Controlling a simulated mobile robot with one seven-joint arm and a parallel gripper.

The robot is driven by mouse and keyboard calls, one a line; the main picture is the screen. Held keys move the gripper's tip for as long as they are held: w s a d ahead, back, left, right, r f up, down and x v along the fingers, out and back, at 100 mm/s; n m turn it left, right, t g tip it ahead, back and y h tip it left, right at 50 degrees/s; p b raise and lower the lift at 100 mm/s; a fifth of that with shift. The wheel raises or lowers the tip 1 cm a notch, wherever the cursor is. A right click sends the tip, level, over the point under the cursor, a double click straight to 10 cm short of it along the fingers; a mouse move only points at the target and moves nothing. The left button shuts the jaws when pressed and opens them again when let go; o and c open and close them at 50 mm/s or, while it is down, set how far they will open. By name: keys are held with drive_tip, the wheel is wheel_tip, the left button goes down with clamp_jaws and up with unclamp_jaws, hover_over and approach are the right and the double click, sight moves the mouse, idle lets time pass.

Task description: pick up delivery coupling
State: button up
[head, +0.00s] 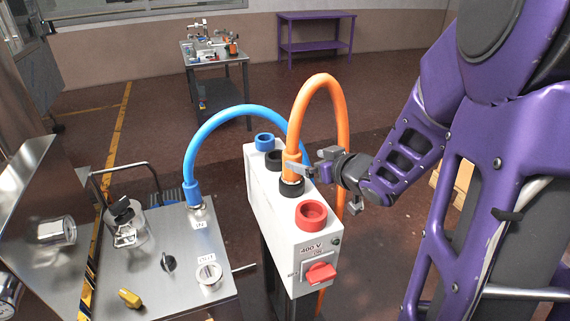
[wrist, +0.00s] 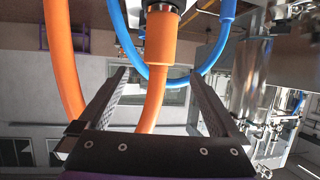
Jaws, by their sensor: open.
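The orange coupling (head: 291,165), which I take to be the delivery coupling, sits upright at the end of an orange hose (head: 322,82) on a black-ringed port (head: 291,190) of the white box. My gripper (head: 303,169) reaches in from the right at the coupling's height, and one finger overlaps it in the head view. In the wrist view my gripper (wrist: 158,74) is open. The orange coupling (wrist: 173,38) appears near the fingertips, lined up with the gap. The orange hose crosses that gap. I cannot tell whether a finger touches the coupling.
The white box (head: 292,238) also has blue, black and red ports and a red switch (head: 320,273). A blue hose (head: 216,120) arches to the steel table (head: 160,262) at left. My purple arm fills the right side. A small table (head: 218,84) stands farther back.

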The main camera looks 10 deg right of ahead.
sight(296, 156)
drive_tip(key=b+x, duration=0.1)
drive_tip(key=x, duration=0.5)
drive_tip(key=shift+w+a+f, duration=0.1)
drive_tip(key=shift+w+f, duration=0.1)
drive_tip(key=shift+w, duration=0.05)
drive_tip(key=x, duration=0.2)
drive_tip(key=b+x, duration=0.1)
drive_tip(key=x, duration=0.1)
drive_tip(key=shift+f, duration=0.35)
drive_tip(key=shift+w+a+f, duration=0.15)
drive_tip(key=shift+w, duration=0.35)
clamp_jaws()
